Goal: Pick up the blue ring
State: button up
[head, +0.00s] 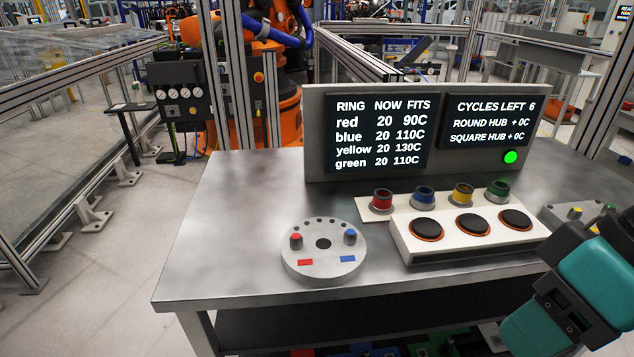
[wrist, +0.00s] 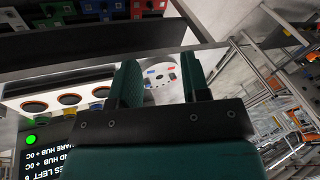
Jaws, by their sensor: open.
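The blue ring (head: 423,196) sits on a grey base on the white strip at the back of the table, second from left in a row. The red ring (head: 382,199) is to its left, and the yellow ring (head: 462,193) and green ring (head: 498,191) are to its right. My gripper (wrist: 160,72) is open and empty in the wrist view, its two green fingers apart. The arm shows at the lower right of the head view, away from the blue ring.
A white block with three dark round pads (head: 472,224) stands just in front of the rings. A round grey plate (head: 323,252) with red and blue pegs is at left front. A display panel (head: 412,133) lists blue: now 20, fits 110C. The table's left side is clear.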

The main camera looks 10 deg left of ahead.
aim_at(423, 198)
jog(key=u, duration=0.7)
jog(key=i, duration=0.95)
jog(key=u, duration=0.5)
